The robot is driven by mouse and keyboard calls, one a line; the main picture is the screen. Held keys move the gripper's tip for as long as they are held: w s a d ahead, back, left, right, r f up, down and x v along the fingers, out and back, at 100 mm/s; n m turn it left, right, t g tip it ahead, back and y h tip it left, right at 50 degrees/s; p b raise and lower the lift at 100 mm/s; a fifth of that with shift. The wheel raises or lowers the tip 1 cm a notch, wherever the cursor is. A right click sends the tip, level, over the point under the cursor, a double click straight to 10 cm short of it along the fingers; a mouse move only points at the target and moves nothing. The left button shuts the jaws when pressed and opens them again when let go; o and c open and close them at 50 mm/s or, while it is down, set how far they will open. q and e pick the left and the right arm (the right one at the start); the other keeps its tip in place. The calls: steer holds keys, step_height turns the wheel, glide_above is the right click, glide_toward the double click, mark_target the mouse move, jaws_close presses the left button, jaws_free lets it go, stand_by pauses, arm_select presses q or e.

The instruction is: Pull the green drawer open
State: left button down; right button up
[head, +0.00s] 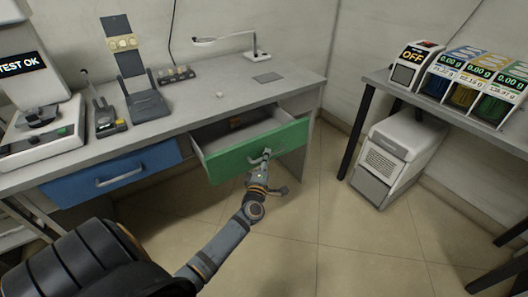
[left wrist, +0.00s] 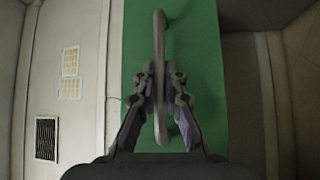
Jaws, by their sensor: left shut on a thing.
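The green drawer (head: 225,165) stands partly pulled out of the grey desk in the head view, with its inside showing behind the front. Its green front fills the middle of the left wrist view (left wrist: 200,60). My left gripper (head: 264,160) is at the front of the drawer and shut on its handle. In the left wrist view the light handle bar (left wrist: 159,35) runs between the two fingers of the gripper (left wrist: 160,85). My right gripper is not in view.
A closed blue drawer (head: 75,187) is to the left in the same desk (head: 215,95). A white machine (head: 395,160) stands on the floor at right. The tiled floor before the green drawer is clear.

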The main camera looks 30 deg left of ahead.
arm_select(q)
steer(key=s+d, duration=0.3)
steer(key=d, duration=0.4)
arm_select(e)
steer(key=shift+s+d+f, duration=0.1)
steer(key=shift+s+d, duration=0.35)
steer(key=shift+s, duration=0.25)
arm_select(q)
steer(key=c, duration=1.7)
jaws_free()
steer(key=v, duration=0.7)
steer(key=shift+s+d+f, duration=0.1)
steer(key=shift+s+f, duration=0.05)
steer(key=shift+s, duration=0.05)
